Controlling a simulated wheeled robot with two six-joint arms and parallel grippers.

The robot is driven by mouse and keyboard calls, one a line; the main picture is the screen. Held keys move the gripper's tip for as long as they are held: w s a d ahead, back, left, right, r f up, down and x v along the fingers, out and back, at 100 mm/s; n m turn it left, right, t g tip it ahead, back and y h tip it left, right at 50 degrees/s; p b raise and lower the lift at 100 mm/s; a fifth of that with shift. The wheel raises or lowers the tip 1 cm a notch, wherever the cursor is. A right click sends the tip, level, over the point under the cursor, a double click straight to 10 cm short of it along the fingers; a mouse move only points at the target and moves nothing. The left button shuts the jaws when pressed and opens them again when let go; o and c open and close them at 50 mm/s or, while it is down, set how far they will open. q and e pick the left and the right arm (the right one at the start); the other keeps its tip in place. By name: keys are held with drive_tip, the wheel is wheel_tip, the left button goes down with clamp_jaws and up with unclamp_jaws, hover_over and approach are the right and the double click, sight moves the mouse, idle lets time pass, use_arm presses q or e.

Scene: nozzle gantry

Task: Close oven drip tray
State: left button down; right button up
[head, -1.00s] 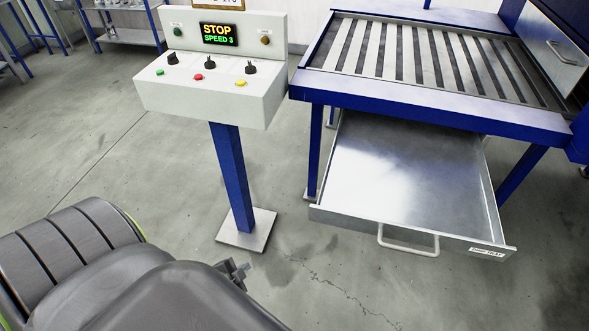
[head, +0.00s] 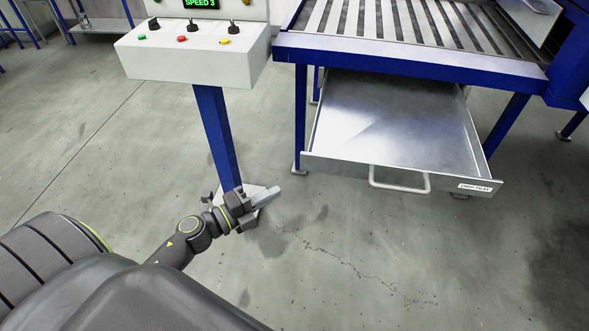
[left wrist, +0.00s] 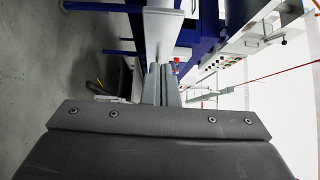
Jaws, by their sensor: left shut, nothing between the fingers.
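The metal drip tray (head: 392,130) is pulled out, open, below the blue-framed slatted oven conveyor (head: 412,52). Its front panel (head: 335,167) carries a light bar handle (head: 400,183) and a small label at the right end. My left gripper (head: 270,194) is shut and empty, left of the tray front and apart from it. In the left wrist view the shut fingers (left wrist: 161,85) point away from the camera, toward a pale metal panel that I cannot identify for sure. My right gripper is not in view.
A white control console (head: 192,55) with knobs and buttons stands left of the tray on a blue post (head: 216,135). The post is close behind my left gripper. The concrete floor (head: 400,260) before the tray is clear, with a crack and stains.

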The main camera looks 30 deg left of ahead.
sight(308, 164)
use_arm(q)
drive_tip(key=x, duration=0.3)
drive_tip(key=a+x, duration=0.1)
drive_tip(key=x, duration=0.1)
drive_tip(key=w+p+x, duration=0.1)
drive_tip(key=x, duration=0.2)
drive_tip(key=shift+w+a, duration=0.2)
drive_tip(key=shift+w, duration=0.1)
drive_tip(key=shift+w+a, duration=0.2)
drive_tip(key=shift+w, duration=0.25)
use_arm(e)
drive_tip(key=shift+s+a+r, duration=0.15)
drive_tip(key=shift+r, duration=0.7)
